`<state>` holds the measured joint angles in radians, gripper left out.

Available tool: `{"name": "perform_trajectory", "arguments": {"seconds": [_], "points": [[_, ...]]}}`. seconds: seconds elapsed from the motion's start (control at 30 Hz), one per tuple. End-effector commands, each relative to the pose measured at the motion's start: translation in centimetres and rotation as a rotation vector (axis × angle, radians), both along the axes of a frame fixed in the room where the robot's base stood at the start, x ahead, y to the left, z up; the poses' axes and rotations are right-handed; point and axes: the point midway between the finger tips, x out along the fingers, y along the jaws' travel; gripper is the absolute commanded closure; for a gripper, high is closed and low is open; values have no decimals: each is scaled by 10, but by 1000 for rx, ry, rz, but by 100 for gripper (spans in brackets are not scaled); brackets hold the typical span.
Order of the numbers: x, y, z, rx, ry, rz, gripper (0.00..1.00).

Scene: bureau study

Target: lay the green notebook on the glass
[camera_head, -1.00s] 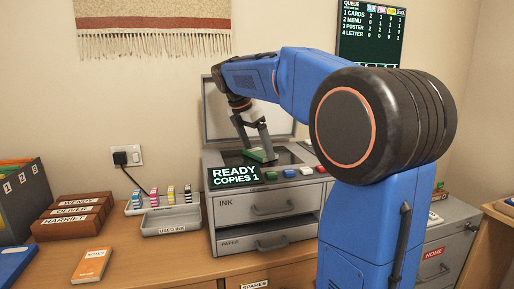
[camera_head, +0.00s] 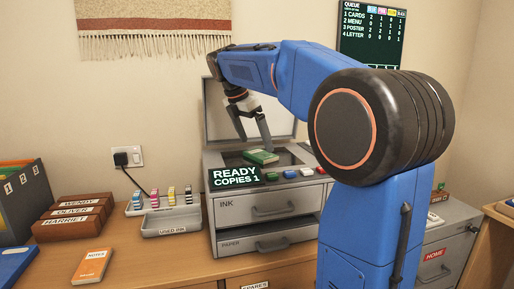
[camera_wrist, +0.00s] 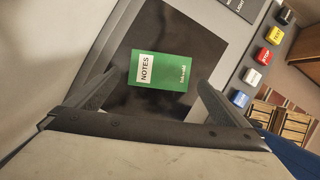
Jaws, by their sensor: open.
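The green notebook (camera_head: 261,157) lies flat on the dark glass (camera_head: 235,160) of the copier. In the wrist view the green notebook (camera_wrist: 160,69), with a white NOTES label, lies wholly within the dark glass (camera_wrist: 205,48). My gripper (camera_head: 256,143) is open and empty just above the notebook. In the wrist view the fingers of my gripper (camera_wrist: 152,88) stand wide apart on either side of it, clear of its edges. The copier lid (camera_head: 215,110) stands raised behind.
The copier's display (camera_head: 236,177) reads READY, COPIES 1. Coloured buttons (camera_head: 306,172) line its front edge. A grey USED INK tray (camera_head: 172,221) and an orange notebook (camera_head: 92,266) are on the desk at left. Ink cartridges (camera_head: 171,196) stand behind the tray.

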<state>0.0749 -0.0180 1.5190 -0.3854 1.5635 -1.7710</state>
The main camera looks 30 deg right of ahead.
Motion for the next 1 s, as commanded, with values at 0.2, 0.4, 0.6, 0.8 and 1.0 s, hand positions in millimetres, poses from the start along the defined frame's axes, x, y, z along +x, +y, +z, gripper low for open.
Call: {"name": "perform_trajectory", "arguments": {"seconds": [0.2, 0.4, 0.6, 0.8, 1.0], "points": [[-1, 17, 40, 0, -1, 2, 0], [-2, 27, 65, 0, 0, 0, 0], [-4, 31, 76, 0, 0, 0, 0], [-4, 31, 76, 0, 1, 0, 0], [-4, 31, 76, 0, 1, 0, 0]]}}
